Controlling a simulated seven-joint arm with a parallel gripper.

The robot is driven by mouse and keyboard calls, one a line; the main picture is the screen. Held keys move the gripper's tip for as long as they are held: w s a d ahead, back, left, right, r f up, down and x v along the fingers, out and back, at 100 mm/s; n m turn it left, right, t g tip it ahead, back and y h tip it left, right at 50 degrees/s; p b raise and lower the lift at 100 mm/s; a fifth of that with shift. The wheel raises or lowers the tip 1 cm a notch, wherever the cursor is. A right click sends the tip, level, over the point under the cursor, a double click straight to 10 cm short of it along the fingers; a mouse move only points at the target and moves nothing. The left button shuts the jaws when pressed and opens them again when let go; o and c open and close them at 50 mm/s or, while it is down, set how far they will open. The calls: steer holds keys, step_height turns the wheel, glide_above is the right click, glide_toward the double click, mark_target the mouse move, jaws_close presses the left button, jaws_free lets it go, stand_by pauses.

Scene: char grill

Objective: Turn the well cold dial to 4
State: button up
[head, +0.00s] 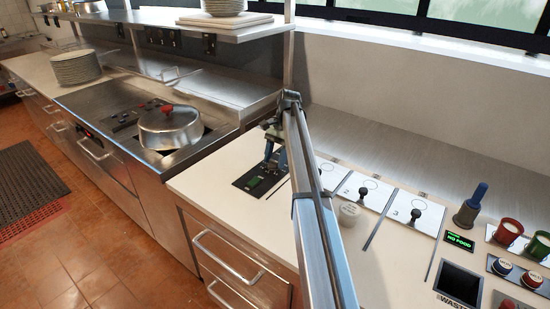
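My gripper (275,156) is at the end of my arm, which reaches up from the bottom middle of the head view. It points down over a black panel (245,187) with a small green display, set in the pale counter. No dial marked as the well cold dial can be made out. The gripper and arm cover the far right part of the panel, and a dial there may be hidden. The fingers are small and partly overlapped, so I cannot tell whether they are open, shut or touching anything.
Right of my arm are numbered white plates with black knobs (414,216), a white round container (349,213), a blue-handled tool (470,207), a green-lit sign (460,241) and a waste opening (459,283). A lidded pot (170,130) stands left. A shelf (200,28) hangs behind.

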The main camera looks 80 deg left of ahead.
steer(key=shift+o, duration=1.2)
